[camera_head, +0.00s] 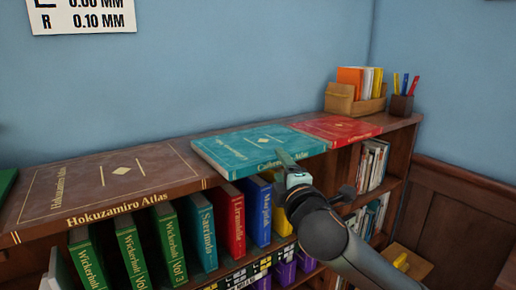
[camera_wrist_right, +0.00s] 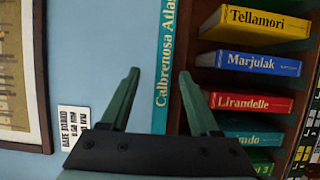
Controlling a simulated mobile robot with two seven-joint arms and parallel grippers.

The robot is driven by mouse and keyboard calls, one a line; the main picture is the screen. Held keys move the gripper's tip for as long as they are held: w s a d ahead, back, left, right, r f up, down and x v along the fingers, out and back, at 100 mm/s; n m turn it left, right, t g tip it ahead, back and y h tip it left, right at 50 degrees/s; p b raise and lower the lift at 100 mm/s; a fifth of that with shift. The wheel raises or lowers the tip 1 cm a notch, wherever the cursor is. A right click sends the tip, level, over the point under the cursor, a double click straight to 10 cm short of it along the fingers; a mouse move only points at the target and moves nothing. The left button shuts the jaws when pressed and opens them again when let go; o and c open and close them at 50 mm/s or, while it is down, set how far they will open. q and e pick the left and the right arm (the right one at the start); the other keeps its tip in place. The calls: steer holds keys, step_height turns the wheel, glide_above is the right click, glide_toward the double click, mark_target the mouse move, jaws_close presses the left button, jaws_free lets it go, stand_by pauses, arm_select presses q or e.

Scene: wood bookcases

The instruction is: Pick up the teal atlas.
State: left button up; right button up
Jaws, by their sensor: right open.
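The teal atlas (camera_head: 255,147) lies flat on top of the wooden bookcase, its lettered spine facing front and its front edge jutting a little past the top. In the right wrist view its spine (camera_wrist_right: 165,70) runs upright in the picture, between the two fingers. My right gripper (camera_head: 286,163) is at the front edge of the atlas, right of the middle of its spine. It is open and empty; its spread fingers (camera_wrist_right: 159,73) point at the spine. I cannot tell whether they reach around the edge. My left gripper is not in view.
A big brown atlas (camera_head: 110,178) lies left of the teal one, and a red atlas (camera_head: 337,128) lies close on its right. A wooden organizer (camera_head: 353,103) and pen cup (camera_head: 401,105) stand at the far right. Several upright books (camera_head: 201,233) fill the shelf below.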

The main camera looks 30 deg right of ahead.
mark_target(278, 163)
steer(key=shift+d+f+x, duration=0.15)
steer(key=shift+x, duration=1)
steer(key=shift+d+f+x, duration=0.1)
steer(key=shift+d+x, duration=0.05)
steer(key=shift+x, duration=1)
steer(key=shift+s, duration=0.1)
jaws_close()
steer(key=shift+r, duration=0.2)
